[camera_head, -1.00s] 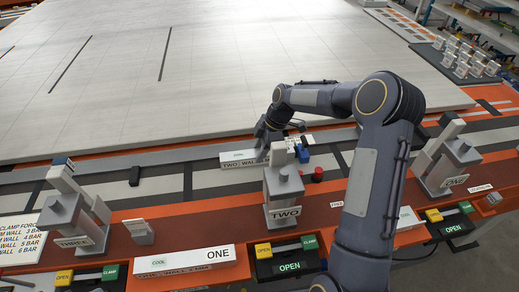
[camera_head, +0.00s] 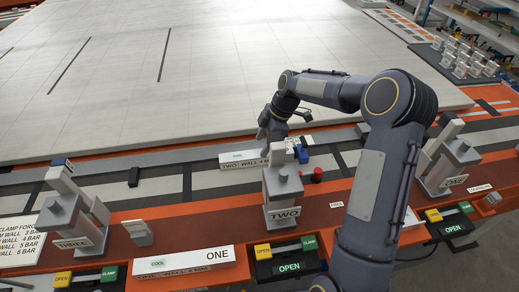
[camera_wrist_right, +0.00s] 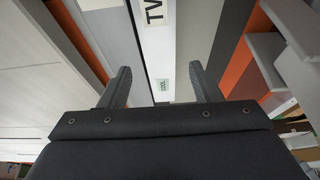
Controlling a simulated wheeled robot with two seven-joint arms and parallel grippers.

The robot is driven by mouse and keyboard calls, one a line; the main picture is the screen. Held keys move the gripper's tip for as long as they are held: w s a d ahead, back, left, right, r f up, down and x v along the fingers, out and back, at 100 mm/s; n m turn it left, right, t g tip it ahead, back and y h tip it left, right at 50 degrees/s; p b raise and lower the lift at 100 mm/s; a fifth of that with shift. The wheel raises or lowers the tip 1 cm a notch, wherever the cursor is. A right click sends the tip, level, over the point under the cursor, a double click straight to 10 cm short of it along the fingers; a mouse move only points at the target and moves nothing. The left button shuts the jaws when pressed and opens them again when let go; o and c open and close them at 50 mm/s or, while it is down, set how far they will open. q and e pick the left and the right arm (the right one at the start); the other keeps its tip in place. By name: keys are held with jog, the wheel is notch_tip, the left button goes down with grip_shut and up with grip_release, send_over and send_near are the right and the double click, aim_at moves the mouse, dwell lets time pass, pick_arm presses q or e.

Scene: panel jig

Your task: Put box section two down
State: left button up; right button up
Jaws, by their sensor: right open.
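Box section two (camera_head: 240,160), a white bar lettered "TWO" with a "COOL" tag, lies on the grey striped strip behind the clamp marked TWO (camera_head: 283,200). Its right end is hidden behind that clamp. My right gripper (camera_head: 266,122) is above the bar's right part in the head view. In the right wrist view, its two fingers (camera_wrist_right: 158,88) stand apart, open, with the bar (camera_wrist_right: 158,50) showing between and beyond them. The fingers do not visibly touch it. My left gripper is not in view.
Box section ONE (camera_head: 185,262) lies on the front ledge at the left of open clamp controls (camera_head: 288,262). Clamps THREE (camera_head: 75,215) and ONE (camera_head: 450,165) stand to either side. A red button (camera_head: 317,175) and blue block sit near clamp TWO.

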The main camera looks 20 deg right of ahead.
jog(key=v, duration=0.7)
jog(key=shift+r, duration=0.4)
jog(key=shift+s+d, duration=0.1)
jog(key=shift+d, duration=0.05)
